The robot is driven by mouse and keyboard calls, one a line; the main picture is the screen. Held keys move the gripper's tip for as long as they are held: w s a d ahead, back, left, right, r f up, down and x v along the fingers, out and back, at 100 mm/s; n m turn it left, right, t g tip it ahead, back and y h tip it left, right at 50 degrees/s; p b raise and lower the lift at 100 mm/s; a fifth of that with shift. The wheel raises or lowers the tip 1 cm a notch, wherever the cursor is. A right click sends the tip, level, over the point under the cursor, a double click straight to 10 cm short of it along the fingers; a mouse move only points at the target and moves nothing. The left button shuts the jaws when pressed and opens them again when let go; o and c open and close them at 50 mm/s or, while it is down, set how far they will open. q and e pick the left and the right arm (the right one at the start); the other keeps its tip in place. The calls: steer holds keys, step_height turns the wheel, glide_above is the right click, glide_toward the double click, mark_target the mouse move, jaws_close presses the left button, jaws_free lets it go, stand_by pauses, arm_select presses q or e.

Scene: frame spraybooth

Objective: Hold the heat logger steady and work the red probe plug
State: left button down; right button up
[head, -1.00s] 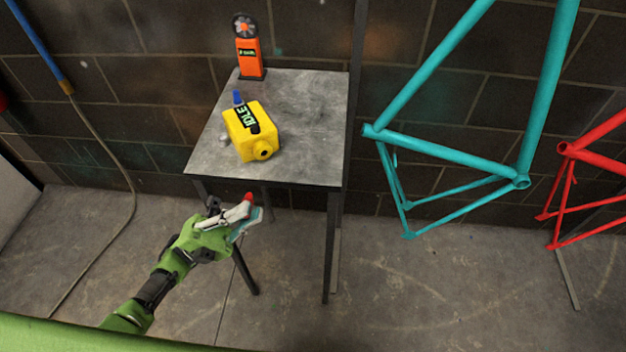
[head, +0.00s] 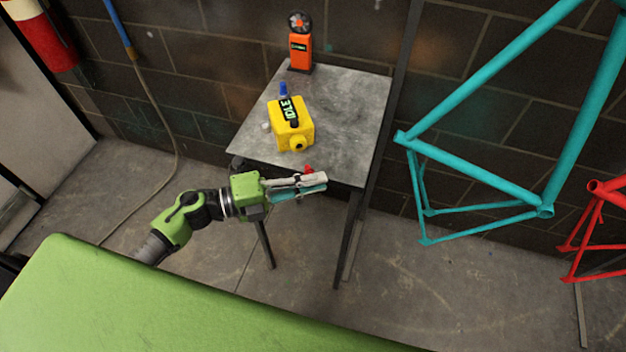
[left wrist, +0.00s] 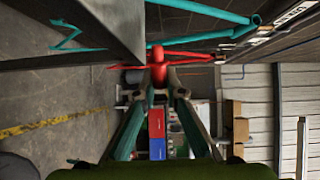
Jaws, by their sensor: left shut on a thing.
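The yellow heat logger (head: 293,134) stands on the grey table, its dark display reading "IDLE". A blue plug (head: 283,89) stands at its far end and a round dark port faces the near side. My left gripper (head: 312,180) is at the table's front edge, nearer than the logger and apart from it. It is shut on the red probe plug (head: 308,169), whose red tip shows just past the fingers. In the left wrist view the red plug (left wrist: 158,74) sits between the fingertips. My right gripper is not in view.
The grey table (head: 350,120) has free room right of the logger. An orange fan-topped meter (head: 300,50) stands at its back. A turquoise frame (head: 480,170) and a red frame (head: 590,215) hang at the right. A blue-ended hose (head: 135,55) hangs at the left.

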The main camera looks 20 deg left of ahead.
mark_target(306, 166)
arm_select(q)
steer(key=shift+w+a+f, duration=0.1)
steer(key=shift+w+a, duration=0.2)
steer(key=shift+w, duration=0.05)
steer(key=shift+w+a+b, duration=0.4)
steer(key=shift+w+b, duration=0.05)
steer(key=shift+w, duration=0.15)
steer(key=shift+w+a+b, duration=0.35)
steer(key=shift+w+b, duration=0.1)
steer(key=shift+w, duration=0.15)
steer(key=shift+w+a, duration=0.2)
steer(key=shift+w, duration=0.1)
steer(key=shift+w+a, duration=0.1)
steer(key=shift+w, duration=0.05)
